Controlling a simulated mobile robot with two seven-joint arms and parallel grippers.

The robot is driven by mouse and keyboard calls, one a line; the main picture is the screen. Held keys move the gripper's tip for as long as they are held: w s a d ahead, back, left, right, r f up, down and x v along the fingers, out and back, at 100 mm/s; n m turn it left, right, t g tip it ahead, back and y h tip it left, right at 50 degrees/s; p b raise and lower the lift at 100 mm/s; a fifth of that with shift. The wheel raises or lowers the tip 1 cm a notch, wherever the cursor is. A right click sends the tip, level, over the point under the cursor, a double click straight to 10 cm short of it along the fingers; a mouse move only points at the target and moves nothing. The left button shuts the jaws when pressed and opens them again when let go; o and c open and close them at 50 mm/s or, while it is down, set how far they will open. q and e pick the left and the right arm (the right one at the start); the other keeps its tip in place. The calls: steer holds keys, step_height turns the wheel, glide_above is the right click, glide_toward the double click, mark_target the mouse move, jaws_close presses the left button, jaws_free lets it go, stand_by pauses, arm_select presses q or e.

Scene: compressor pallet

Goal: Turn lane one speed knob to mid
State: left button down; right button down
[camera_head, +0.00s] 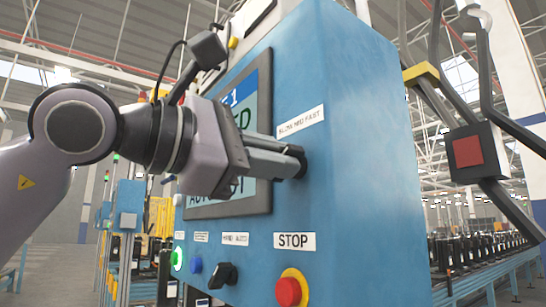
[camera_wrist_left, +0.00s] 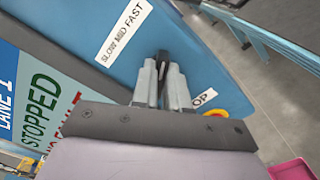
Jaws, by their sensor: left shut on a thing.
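My left gripper (camera_head: 296,164) reaches in from the left across the front of the blue control cabinet (camera_head: 345,160). Its fingers are shut on the black speed knob (camera_head: 299,151), just below the "SLOW MID FAST" label (camera_head: 301,121). In the left wrist view the fingertips (camera_wrist_left: 163,66) sit on either side of the dark knob (camera_wrist_left: 163,56). The label (camera_wrist_left: 123,32) is readable there. The fingers hide most of the knob, so I cannot tell which mark it points to. My right gripper is not in view.
A screen (camera_wrist_left: 40,105) reading "LANE 1" and "STOPPED" is left of the knob. Below are a red stop button (camera_head: 289,290), a black selector (camera_head: 223,275), a blue button (camera_head: 196,265) and a green button (camera_head: 178,258). A dark frame with a red square (camera_head: 468,151) stands at right.

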arm_select(q)
steer(key=shift+f, duration=0.1)
steer(key=n+b, duration=0.2)
steer(key=n, duration=0.1)
steer(key=n+b, duration=0.2)
steer(key=n, duration=0.2)
steer(key=n+b, duration=0.1)
steer(key=n, duration=0.3)
steer(key=shift+w+a+r+b, duration=0.15)
steer(key=shift+w+r+b, duration=0.1)
steer(key=shift+b, duration=0.15)
steer(key=shift+n, duration=0.4)
steer(key=c, duration=1.1)
jaws_free()
steer(key=shift+c, duration=0.2)
